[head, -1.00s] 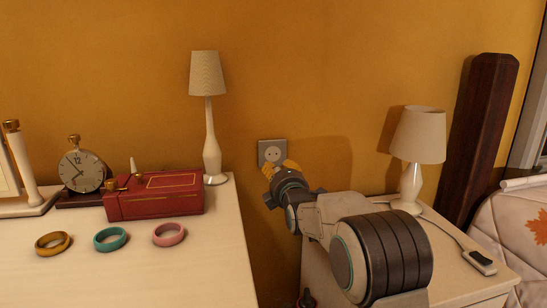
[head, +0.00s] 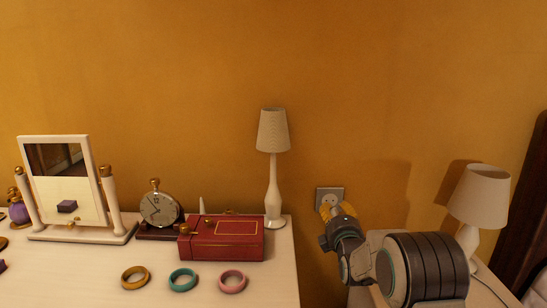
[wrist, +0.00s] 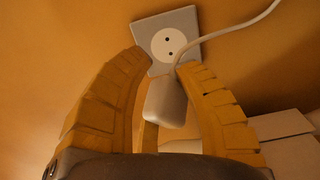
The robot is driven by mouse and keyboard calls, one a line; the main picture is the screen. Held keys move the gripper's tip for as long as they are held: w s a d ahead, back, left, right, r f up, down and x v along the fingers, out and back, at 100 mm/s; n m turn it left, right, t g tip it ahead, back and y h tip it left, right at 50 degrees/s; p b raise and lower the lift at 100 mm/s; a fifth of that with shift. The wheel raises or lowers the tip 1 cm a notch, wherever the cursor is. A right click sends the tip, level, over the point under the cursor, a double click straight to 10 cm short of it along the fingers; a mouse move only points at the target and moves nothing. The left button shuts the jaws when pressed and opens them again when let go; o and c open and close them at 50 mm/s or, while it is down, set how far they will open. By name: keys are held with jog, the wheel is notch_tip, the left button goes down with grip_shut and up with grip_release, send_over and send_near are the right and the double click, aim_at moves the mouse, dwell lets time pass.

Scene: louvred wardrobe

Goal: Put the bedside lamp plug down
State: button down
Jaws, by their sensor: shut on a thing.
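My gripper (head: 337,211) is in front of the wall socket (head: 328,194) in the head view, its yellow fingers overlapping the socket's lower part. In the wrist view my gripper (wrist: 164,63) is shut on the white plug (wrist: 166,103), which sits between the two fingers. The plug is out of the socket (wrist: 168,44), whose two holes show bare above it. A white cord (wrist: 225,33) runs from the plug up to the right. The bedside lamp (head: 480,199) stands at the right in the head view. The plug is hidden there.
A white dresser (head: 90,275) at the left holds a mirror (head: 62,185), a clock (head: 160,210), a red box (head: 222,238), another lamp (head: 273,165) and several bangles (head: 182,280). The bedside table (head: 485,295) is mostly behind my arm. A dark post (head: 530,240) stands at the right edge.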

jog(key=p, duration=0.2)
jog(key=s+p, duration=0.1)
jog(key=p, duration=0.2)
jog(key=shift+s+r, duration=0.2)
jog(key=shift+r, duration=0.05)
jog(key=s+p, duration=0.1)
jog(key=p, duration=0.3)
jog(key=shift+s, duration=0.2)
jog(key=s+r+p, duration=0.5)
jog(key=s+p, duration=0.6)
jog(key=p, duration=0.7)
jog(key=shift+s, duration=0.35)
jog(key=c, duration=0.7)
grip_release()
jog(key=shift+r, duration=5)
